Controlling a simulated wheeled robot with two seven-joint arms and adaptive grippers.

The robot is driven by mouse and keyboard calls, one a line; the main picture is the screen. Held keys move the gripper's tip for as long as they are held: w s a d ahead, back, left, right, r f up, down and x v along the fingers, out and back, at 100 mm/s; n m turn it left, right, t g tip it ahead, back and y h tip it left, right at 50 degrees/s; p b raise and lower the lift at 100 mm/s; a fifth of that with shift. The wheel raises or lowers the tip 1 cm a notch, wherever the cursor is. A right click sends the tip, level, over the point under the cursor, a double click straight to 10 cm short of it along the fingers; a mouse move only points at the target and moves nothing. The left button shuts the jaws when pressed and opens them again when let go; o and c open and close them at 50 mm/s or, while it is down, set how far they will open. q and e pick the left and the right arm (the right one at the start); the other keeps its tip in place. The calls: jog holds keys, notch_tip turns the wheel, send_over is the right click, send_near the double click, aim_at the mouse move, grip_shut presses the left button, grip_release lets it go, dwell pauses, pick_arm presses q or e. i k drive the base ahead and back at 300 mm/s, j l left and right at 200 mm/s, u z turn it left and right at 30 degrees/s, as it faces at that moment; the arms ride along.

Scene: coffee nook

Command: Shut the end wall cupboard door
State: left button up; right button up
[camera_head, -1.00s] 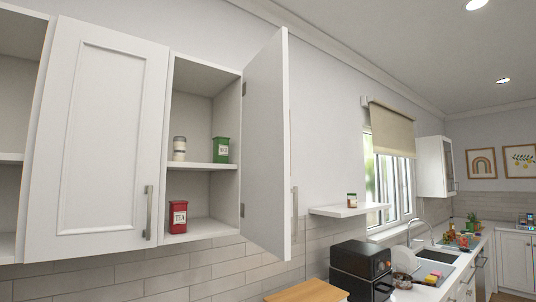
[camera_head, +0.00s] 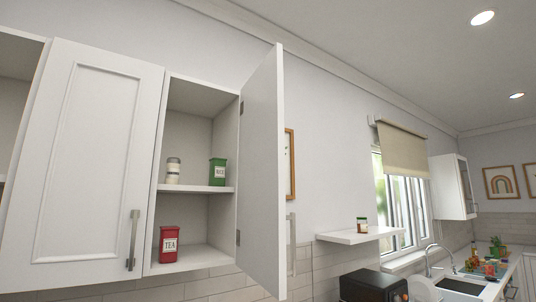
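The end wall cupboard (camera_head: 202,131) stands open in the head view. Its white door (camera_head: 262,180) is hinged on the right side and swung out toward me, roughly square to the cupboard front. A bar handle (camera_head: 291,244) shows at the door's far side, near its lower edge. Inside, a green tin (camera_head: 218,172) and a pale jar (camera_head: 173,170) stand on the middle shelf. A red tea tin (camera_head: 169,244) stands on the cupboard floor. Neither of my grippers shows in the view.
A shut cupboard door (camera_head: 95,170) with a bar handle is at the left. Right of the open door are a framed picture (camera_head: 289,165), a small shelf (camera_head: 350,237) with a jar (camera_head: 362,225), a black appliance (camera_head: 366,287) and a sink (camera_head: 460,286). Another wall cupboard (camera_head: 450,187) hangs farther right.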

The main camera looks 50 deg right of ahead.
aim_at(260, 248)
jog(key=l, duration=2.55)
jog(key=k+z, duration=0.2)
jog(key=k, duration=0.15)
jog(key=k+l+z, duration=0.25)
jog(key=k+j, duration=0.05)
jog(key=j, duration=0.05)
